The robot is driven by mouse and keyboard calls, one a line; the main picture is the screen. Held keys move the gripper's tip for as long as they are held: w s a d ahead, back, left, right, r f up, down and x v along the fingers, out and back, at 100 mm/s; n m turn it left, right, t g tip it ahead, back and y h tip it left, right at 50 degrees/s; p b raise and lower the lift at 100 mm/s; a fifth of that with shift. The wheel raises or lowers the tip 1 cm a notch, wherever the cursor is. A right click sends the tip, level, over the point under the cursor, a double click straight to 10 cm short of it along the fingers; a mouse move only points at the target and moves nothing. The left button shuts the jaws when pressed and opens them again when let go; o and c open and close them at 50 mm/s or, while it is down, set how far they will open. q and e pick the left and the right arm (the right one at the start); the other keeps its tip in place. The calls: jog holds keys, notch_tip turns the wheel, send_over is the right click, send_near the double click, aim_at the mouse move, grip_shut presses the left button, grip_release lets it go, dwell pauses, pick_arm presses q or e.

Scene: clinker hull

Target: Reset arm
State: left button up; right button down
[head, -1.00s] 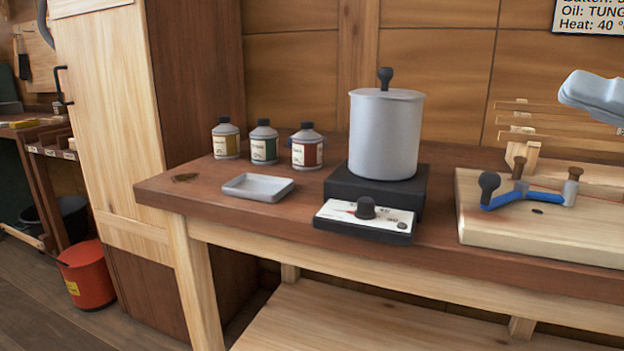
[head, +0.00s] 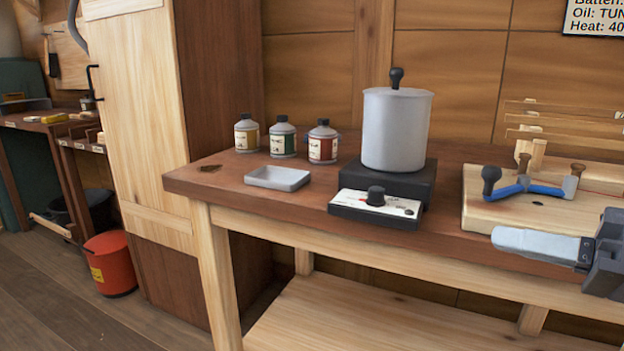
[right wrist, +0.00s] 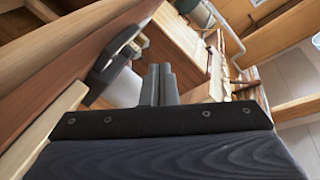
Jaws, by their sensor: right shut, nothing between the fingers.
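My right gripper (head: 508,241) comes in at the right edge of the head view, in front of the bench's front edge and below the wooden board. Its grey fingers are together, with nothing between them. In the right wrist view the two fingers (right wrist: 158,82) also stand side by side, closed and empty. My left gripper is not in view.
On the bench (head: 290,207) stand a lidded pot (head: 395,130) on a hot plate (head: 377,206), a shallow tray (head: 277,178) and three bottles (head: 283,139). A red bucket (head: 109,264) is on the floor.

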jog(key=s+f+m+g+h, duration=0.1)
jog(key=s+f+g+h, duration=0.25)
jog(key=f, duration=1.25)
jog(key=s+f+m+g+h, duration=0.25)
jog(key=f+h, duration=0.25)
jog(key=f, duration=1.1)
notch_tip(320, 180, up, 37)
jog(key=p, duration=3.8)
jog(key=shift+s+a+n, duration=0.25)
jog(key=shift+s+n, duration=0.1)
